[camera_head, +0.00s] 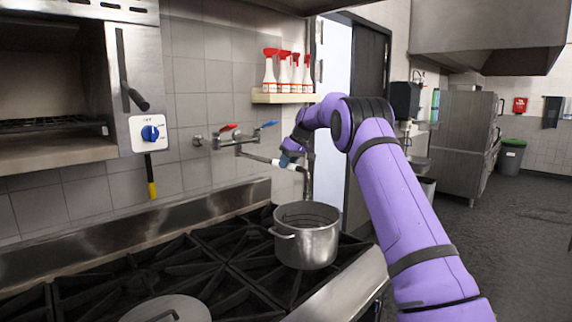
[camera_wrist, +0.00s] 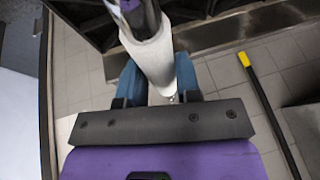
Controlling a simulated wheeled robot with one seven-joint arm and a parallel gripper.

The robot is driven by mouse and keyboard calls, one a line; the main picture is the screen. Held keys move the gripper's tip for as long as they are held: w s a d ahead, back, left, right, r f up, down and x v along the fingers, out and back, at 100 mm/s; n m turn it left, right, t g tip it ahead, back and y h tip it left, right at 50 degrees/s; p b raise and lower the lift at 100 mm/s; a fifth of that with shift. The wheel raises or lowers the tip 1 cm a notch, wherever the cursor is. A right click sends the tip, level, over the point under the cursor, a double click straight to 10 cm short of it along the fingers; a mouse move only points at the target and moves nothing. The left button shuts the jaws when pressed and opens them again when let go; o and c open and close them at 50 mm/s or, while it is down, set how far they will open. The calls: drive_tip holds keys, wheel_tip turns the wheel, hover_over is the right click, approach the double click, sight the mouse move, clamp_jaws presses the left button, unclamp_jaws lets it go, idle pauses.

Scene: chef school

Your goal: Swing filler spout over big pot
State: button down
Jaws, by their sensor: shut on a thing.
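The filler spout (camera_head: 309,182) is a jointed metal pipe with a white sleeve, coming off the wall tap (camera_head: 238,140) with red and blue levers. My gripper (camera_head: 290,154) is shut on the spout's white sleeve, which also shows between the blue fingers of my gripper (camera_wrist: 158,78) in the wrist view (camera_wrist: 152,55). The spout's down-turned end meets the far rim of the big pot (camera_head: 312,246) in the head view; I cannot tell whether it is over the opening or behind it. The metal pot stands upright on the stove and looks empty.
The black stove grates (camera_head: 150,268) spread left of the pot, with a round metal lid (camera_head: 167,308) at the front. A shelf (camera_head: 283,98) with several red-capped bottles is on the wall above the spout. A yellow-ended handle (camera_head: 151,182) hangs at left.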

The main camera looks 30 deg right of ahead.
drive_tip(key=shift+d+r, duration=0.15)
drive_tip(key=shift+d, duration=0.1)
drive_tip(key=c, duration=0.8)
unclamp_jaws()
drive_tip(key=shift+w+d, duration=0.1)
drive_tip(key=shift+d, duration=0.05)
drive_tip(key=shift+r, duration=0.3)
drive_tip(key=v, duration=1)
